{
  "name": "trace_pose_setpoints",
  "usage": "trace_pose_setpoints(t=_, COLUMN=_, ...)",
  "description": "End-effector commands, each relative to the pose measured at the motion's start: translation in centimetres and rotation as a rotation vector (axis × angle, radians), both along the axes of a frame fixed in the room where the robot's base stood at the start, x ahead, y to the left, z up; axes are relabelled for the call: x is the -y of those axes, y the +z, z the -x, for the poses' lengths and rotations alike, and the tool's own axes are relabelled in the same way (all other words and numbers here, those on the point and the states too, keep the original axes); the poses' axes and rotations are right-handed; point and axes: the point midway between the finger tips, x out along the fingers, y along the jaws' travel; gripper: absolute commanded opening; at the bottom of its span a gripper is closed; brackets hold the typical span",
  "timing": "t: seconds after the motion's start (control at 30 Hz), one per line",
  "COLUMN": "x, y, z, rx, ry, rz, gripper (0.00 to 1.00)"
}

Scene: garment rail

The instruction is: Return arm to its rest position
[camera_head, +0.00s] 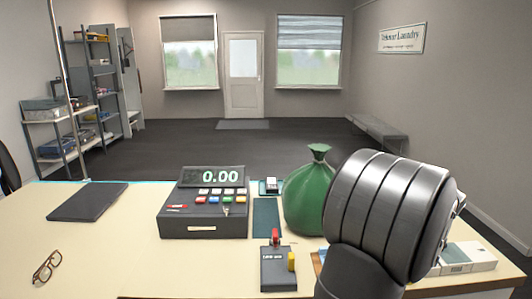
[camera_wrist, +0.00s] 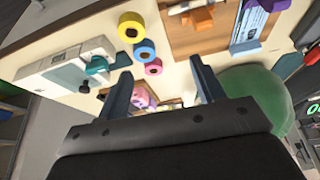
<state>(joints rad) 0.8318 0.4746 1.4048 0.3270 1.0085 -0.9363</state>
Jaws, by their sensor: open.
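My gripper (camera_wrist: 159,67) shows in the wrist view with its two dark fingers spread apart. Nothing is held between them. Beyond the fingers lie the counter and small coloured items. In the head view my arm rises at the right of the counter as a thick dark grey link. It hides part of the counter's right side, and the gripper itself cannot be made out there.
A green tied bag (camera_head: 309,195) stands close left of my arm. A cash register (camera_head: 204,222) and card terminal (camera_head: 278,270) are on the counter (camera_head: 110,240). Glasses (camera_head: 46,266) lie front left. Yellow (camera_wrist: 131,27), blue (camera_wrist: 144,51) and pink rolls (camera_wrist: 153,67) lie beyond my fingers.

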Motion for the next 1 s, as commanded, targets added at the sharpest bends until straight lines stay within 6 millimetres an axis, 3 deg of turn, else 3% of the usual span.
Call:
trace_pose_setpoints(t=0.4, x=-6.3, y=0.0, z=-5.9, rx=-0.003, ry=0.113, rz=0.002, gripper=0.62)
trace_pose_setpoints(t=1.0, x=-16.4, y=0.0, z=-12.4, rx=-0.007, ry=0.265, rz=0.001, gripper=0.62)
